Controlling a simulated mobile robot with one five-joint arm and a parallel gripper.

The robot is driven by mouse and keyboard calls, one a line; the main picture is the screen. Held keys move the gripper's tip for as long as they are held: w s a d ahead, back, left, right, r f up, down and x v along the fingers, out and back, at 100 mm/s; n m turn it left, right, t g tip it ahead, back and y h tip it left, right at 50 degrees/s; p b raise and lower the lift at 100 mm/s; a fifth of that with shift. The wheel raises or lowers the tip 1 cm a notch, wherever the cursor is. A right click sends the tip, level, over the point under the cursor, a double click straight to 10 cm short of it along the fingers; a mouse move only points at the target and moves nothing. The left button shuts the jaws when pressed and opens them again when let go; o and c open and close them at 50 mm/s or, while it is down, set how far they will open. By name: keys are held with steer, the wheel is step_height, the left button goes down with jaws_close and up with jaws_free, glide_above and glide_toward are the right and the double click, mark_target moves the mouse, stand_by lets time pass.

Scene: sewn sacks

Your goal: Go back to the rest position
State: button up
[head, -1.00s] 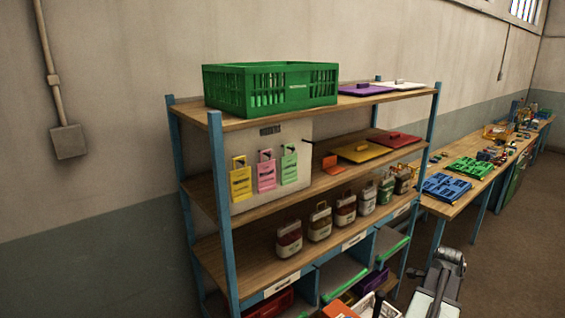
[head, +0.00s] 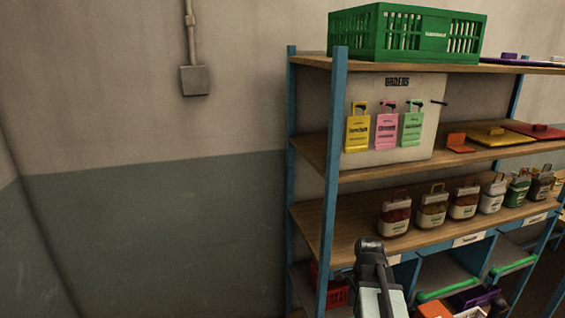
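My gripper (head: 370,252) shows at the bottom of the head view, right of centre, at the end of my pale arm. It is dark and seen from behind and above, so its fingertips are hidden and I cannot tell whether it is open or shut. It appears in front of the blue-framed shelf, overlapping the edge of the lower wooden board (head: 345,240) in the picture. I see no sack in it. Several small sewn sacks with handles stand in a row on that board, the nearest being a dark red and white sack (head: 395,215).
A green crate (head: 400,35) sits on the top board. Yellow, pink and green tags (head: 386,128) hang on a pale panel. Flat lids (head: 495,136) lie on the middle board. Bins (head: 475,297) fill the bottom.

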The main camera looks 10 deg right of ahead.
steer(key=a+f+n+b, duration=0.2)
steer(key=a+f+n, duration=0.1)
steer(key=a+n, duration=0.5)
steer(key=a+f+n+b, duration=0.2)
steer(key=a+n, duration=0.6)
steer(key=a, duration=0.4)
steer(key=shift+a+f+n+b, duration=0.3)
steer(key=shift+f, duration=0.35)
steer(key=shift+c, duration=0.2)
